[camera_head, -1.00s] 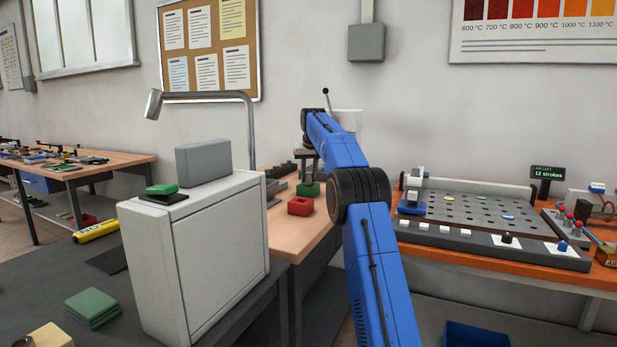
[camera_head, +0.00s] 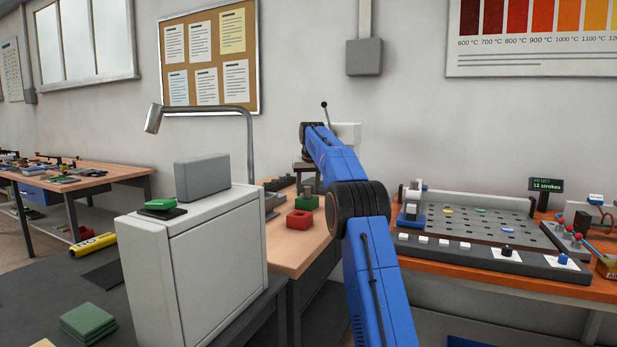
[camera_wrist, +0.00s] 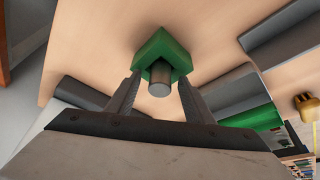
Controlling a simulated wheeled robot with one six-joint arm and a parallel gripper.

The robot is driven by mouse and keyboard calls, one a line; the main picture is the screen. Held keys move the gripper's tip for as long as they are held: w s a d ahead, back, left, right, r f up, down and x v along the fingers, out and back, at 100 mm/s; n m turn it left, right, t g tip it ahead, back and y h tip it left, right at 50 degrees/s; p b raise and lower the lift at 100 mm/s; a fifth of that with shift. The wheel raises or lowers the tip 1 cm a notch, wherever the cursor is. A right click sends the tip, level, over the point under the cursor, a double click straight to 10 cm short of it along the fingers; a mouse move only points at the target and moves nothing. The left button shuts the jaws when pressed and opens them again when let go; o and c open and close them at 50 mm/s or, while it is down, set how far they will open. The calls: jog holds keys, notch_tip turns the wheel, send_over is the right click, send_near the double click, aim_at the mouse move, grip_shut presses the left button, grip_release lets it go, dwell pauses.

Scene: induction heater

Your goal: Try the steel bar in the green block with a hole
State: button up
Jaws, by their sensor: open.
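The green block (camera_head: 314,203) stands on the wooden bench, just behind the red block. In the wrist view, the green block (camera_wrist: 163,47) lies between and beyond my fingers. A short grey steel bar (camera_wrist: 160,82) shows end-on over the block and appears to stand upright in it; the hole itself is hidden. My gripper (camera_wrist: 158,98) is open, with one finger on each side of the bar and a gap visible beside it. In the head view, my gripper (camera_head: 306,172) is small and sits just above the block.
A red block (camera_head: 299,220) stands in front of the green one. A white cabinet (camera_head: 195,270) with a grey box (camera_head: 202,178) on top stands at left. A lamp (camera_head: 153,118) arches behind it.

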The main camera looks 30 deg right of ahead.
jog(key=v, duration=1.7)
jog(key=shift+a+f, duration=0.1)
jog(key=shift+s, duration=0.1)
jog(key=s+a+r+n, duration=0.1)
jog(key=s+a+r, duration=0.3)
jog(key=s+a, duration=0.7)
jog(key=s+a+f, duration=0.3)
jog(key=s, duration=0.6)
jog(key=s+a+f, duration=0.2)
jog(key=s+a, duration=0.1)
jog(key=s, duration=0.5)
jog(key=s+a+f, duration=0.2)
jog(key=s+f, duration=0.8)
jog(key=s, duration=0.1)
jog(key=s+a+f+n, duration=0.1)
jog(key=s+a+f, duration=0.2)
jog(key=s+f, duration=0.8)
jog(key=s+a+f+n+y, duration=0.1)
jog(key=s+a+f, duration=0.1)
jog(key=s+f, duration=0.9)
jog(key=shift+s+a+t, duration=0.3)
jog(key=shift+s+a, duration=0.1)
